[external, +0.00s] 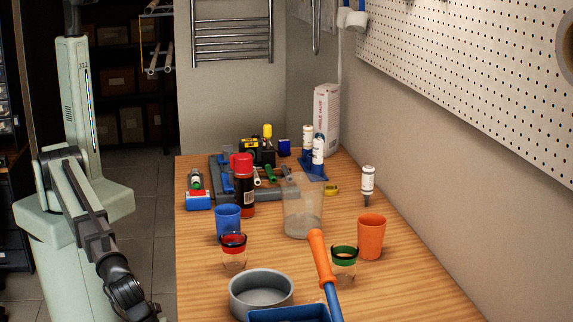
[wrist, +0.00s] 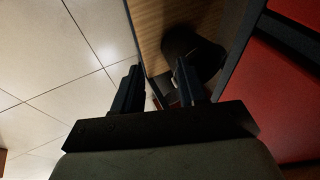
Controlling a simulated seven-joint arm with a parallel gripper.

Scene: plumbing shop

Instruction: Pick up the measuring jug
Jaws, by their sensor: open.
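The measuring jug (external: 302,212) looks clear and translucent. It stands upright near the middle of the wooden table in the external view, behind the orange handle of a tool. My gripper (wrist: 158,86) shows in the wrist view with its two dark fingers apart and nothing visible between them. In the external view my arm is at the lower left, beside the table's left edge, and the gripper itself cannot be made out there. The jug is not recognisable in the wrist view.
A blue cup (external: 228,219), a red-capped can (external: 243,190), an orange cup (external: 371,237) and a green-rimmed jar (external: 344,262) surround the jug. A grey round pan (external: 260,292) is at the front. The wrist view shows floor tiles (wrist: 55,60) and a red panel (wrist: 280,100).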

